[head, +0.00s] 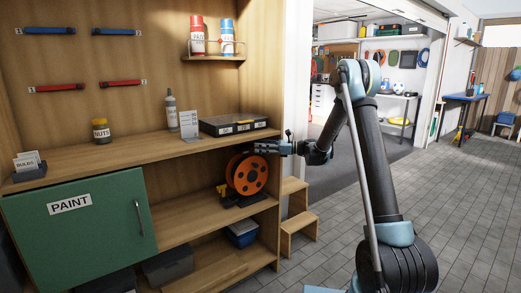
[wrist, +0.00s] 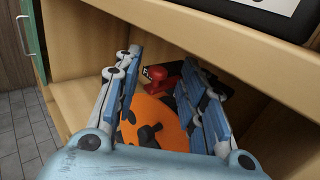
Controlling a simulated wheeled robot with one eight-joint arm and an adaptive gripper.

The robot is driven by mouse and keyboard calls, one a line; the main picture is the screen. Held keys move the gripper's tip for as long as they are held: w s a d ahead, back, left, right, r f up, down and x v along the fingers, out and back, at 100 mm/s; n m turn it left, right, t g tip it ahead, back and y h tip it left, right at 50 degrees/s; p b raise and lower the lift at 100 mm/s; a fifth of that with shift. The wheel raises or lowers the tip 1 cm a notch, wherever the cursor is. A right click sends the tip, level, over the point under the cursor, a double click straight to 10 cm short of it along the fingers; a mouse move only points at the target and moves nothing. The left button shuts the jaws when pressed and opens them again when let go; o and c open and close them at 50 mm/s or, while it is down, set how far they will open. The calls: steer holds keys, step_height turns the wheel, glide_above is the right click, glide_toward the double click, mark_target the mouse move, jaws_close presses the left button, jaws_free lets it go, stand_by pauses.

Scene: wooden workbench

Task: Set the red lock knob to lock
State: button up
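The red lock knob (wrist: 165,82) shows in the wrist view beyond the gap between my fingertips, at the edge of an orange reel (wrist: 152,122). Its lower part is partly covered by the reel and a finger, and I cannot read its setting. The reel also stands on the shelf under the counter in the head view (head: 246,174), where I cannot make out the knob. My gripper (wrist: 158,66) is open and empty, its two fingers spread either side of the knob's line of sight. In the head view my gripper (head: 268,147) is just above the reel, near the counter edge.
The wooden counter (head: 140,152) lies close above my gripper. A black case (head: 233,124) sits on it. A green PAINT door (head: 85,225) is at the left. Wooden steps (head: 297,215) stand to the right.

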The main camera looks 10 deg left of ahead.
steer(key=w+d, duration=0.1)
steer(key=d, duration=1.1)
steer(key=shift+w, duration=0.1)
steer(key=s+d+r+n+t+h, duration=0.1)
steer(key=s+d+n+h, duration=0.4)
steer(key=s, duration=0.6)
steer(key=s+d+r+n+t+h, duration=0.1)
steer(key=s+d+r+n+h, duration=0.15)
steer(key=s+d, duration=0.6)
steer(key=s+d+f+n+h, duration=0.3)
steer(key=s+d, duration=0.3)
steer(key=s, duration=0.3)
steer(key=s+d+f+n+t+h, duration=0.1)
steer(key=s+d+f+n+h, duration=0.2)
steer(key=s+d+f, duration=0.3)
steer(key=s+d+f+n+h, duration=0.3)
steer(key=s+d, duration=0.4)
steer(key=s, duration=0.5)
step_height(320, 180, down, 2)
steer(key=shift+s+d+f+n+t+h, duration=0.15)
steer(key=shift+s+d+n+t+h, duration=0.2)
steer(key=shift+h, duration=0.4)
steer(key=shift+c, duration=0.6)
